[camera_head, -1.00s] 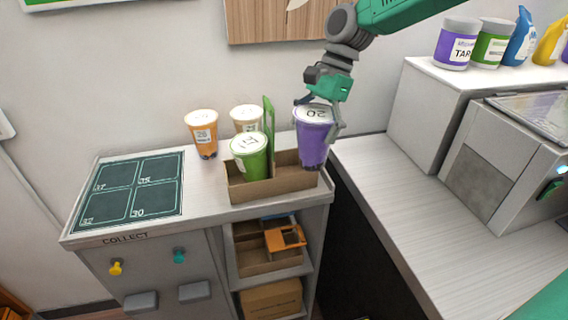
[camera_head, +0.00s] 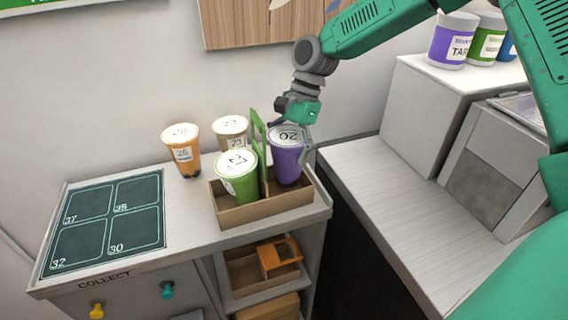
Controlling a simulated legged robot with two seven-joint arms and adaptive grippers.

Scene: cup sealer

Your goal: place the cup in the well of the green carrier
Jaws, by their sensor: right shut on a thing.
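A purple cup (camera_head: 287,163) with a white lid marked 20 is in the right-hand well of the cardboard carrier with the green handle (camera_head: 262,209), its lower part hidden by the carrier's front wall. My right gripper (camera_head: 294,138) is shut on the purple cup near its lid, with a finger showing along its right side. A green cup (camera_head: 238,178) marked 21 stands in the left well of the carrier, tilted a little. The green divider (camera_head: 259,148) rises between the two cups. My left gripper is not in view.
An orange cup (camera_head: 182,150) marked 26 and a pale cup (camera_head: 231,131) marked 23 stand behind the carrier. A dark numbered mat (camera_head: 109,224) lies empty at left. A white machine (camera_head: 500,165) and counter stand at right.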

